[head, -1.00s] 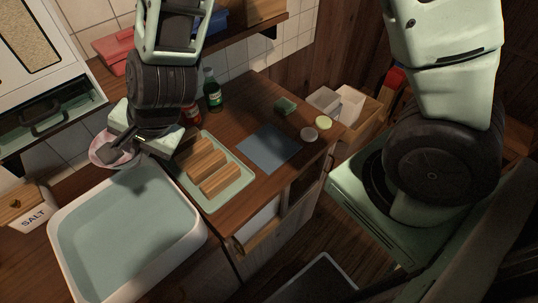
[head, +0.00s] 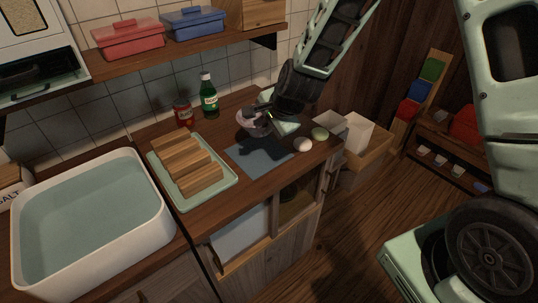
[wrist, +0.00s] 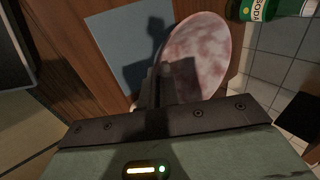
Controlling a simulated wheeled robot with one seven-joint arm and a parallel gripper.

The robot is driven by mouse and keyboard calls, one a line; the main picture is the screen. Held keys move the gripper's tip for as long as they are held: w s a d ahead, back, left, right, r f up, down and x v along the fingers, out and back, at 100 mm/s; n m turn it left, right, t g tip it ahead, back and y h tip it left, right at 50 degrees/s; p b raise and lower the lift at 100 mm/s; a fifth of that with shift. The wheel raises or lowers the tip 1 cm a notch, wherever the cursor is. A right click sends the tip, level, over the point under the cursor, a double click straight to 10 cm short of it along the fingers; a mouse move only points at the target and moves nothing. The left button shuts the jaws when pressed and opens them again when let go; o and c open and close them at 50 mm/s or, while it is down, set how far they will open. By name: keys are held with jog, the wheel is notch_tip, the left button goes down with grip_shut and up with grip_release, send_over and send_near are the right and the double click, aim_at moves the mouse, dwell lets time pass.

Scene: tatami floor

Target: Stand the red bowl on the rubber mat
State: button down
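The red bowl (head: 249,122) looks pinkish and mottled. It hangs from my gripper (head: 268,117), whose fingers are shut on its rim. In the head view it shows above the back edge of the rubber mat, apart from it. The rubber mat (head: 246,159) is a flat blue-grey sheet on the wooden counter, bare, with a dark shadow on it. In the wrist view the bowl (wrist: 202,50) is beside the fingers (wrist: 162,85), and the mat (wrist: 130,38) lies beyond to the left. The bowl's exact tilt is hard to tell.
A tray (head: 230,180) with wooden blocks stands left of the mat. A green bottle (head: 209,95) and a red jar (head: 184,113) stand behind. Two small round things (head: 303,145) lie at the mat's right. A white basin (head: 155,225) fills the left counter.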

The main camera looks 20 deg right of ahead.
jog(key=shift+f, duration=3.9)
jog(key=shift+f, duration=0.2)
jog(key=c, duration=1.6)
grip_release()
jog(key=shift+c, duration=0.2)
jog(key=shift+r, duration=0.1)
